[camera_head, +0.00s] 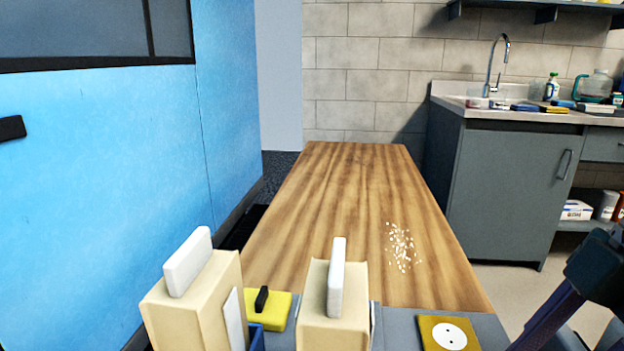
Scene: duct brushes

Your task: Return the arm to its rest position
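Part of my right arm, dark with a purple-blue link, shows at the lower right edge. I see no gripper fingers on it, so my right gripper is out of view. My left arm and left gripper are out of view too. Two beige blocks, a left one (205,308) and a middle one (332,318), stand upright at the near end of the wooden table (340,205). Each has a white upright piece on top. Their lower parts are cut off by the frame.
A yellow pad with a black handle (268,308) lies between the blocks. A yellow square with a white disc (449,334) lies at the near right. Pale crumbs (400,246) are scattered on the table's right side. A blue cabinet (100,180) borders the left; a sink counter (500,112) stands behind right.

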